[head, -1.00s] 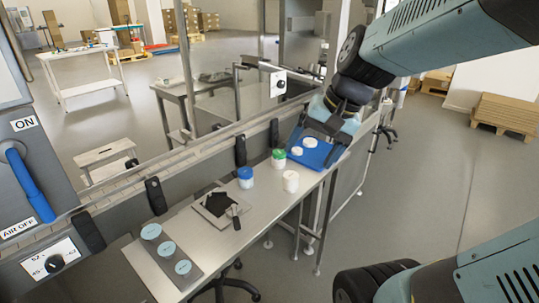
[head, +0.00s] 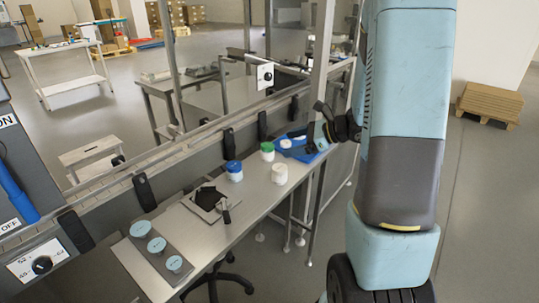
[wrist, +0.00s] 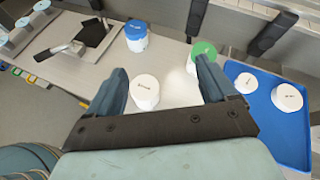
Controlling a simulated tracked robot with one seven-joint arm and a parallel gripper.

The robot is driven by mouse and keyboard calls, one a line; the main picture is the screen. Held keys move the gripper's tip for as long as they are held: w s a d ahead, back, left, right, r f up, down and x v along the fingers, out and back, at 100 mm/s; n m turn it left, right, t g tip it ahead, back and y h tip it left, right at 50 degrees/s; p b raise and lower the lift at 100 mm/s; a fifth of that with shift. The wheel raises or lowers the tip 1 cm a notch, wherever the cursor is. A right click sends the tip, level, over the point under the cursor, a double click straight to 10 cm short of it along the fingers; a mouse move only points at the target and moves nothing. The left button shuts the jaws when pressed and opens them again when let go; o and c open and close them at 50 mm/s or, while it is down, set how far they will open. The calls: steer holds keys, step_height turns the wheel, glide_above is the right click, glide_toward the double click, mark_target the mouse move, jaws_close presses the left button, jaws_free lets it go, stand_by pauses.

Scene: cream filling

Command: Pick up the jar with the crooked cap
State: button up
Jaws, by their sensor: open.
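A white-capped jar (head: 279,173) stands on the metal table, to the right of a blue-capped jar (head: 234,171) and in front of a green-capped jar (head: 267,152). In the wrist view, the white-capped jar (wrist: 145,92) shows between my fingers, closer to the left one. The blue-capped jar (wrist: 136,36) is beyond, and the green-capped jar (wrist: 203,51) is partly hidden by the right finger. I cannot tell clearly which cap is crooked. My gripper (wrist: 163,88) is open and empty; in the head view, my gripper (head: 312,137) is by the blue tray.
The blue tray (wrist: 266,118) holds white round lids at the table's right end. A dark square on a plate and a tool (head: 226,212) lie left of the jars. A panel with several light-blue discs (head: 157,245) is at the near left. A machine rail runs behind the table.

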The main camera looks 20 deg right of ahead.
mark_target(272, 151)
steer(key=w+d+f+m+t, duration=0.1)
steer(key=d, duration=0.1)
steer(key=w+d+f+m+h, duration=0.1)
steer(key=f+m, duration=0.1)
steer(key=w+d+f+m+t, duration=0.1)
steer(key=d+f, duration=0.1)
steer(key=shift+w+d+f+m+t, duration=0.25)
steer(key=shift+d+m+t, duration=0.05)
steer(key=shift+m, duration=0.1)
steer(key=x, duration=0.8)
steer(key=shift+w+a+f, duration=0.1)
steer(key=shift+w, duration=0.1)
steer(key=shift+x, duration=2.6)
steer(key=shift+a, duration=0.15)
steer(key=shift+c, duration=0.5)
steer(key=c, duration=1.1)
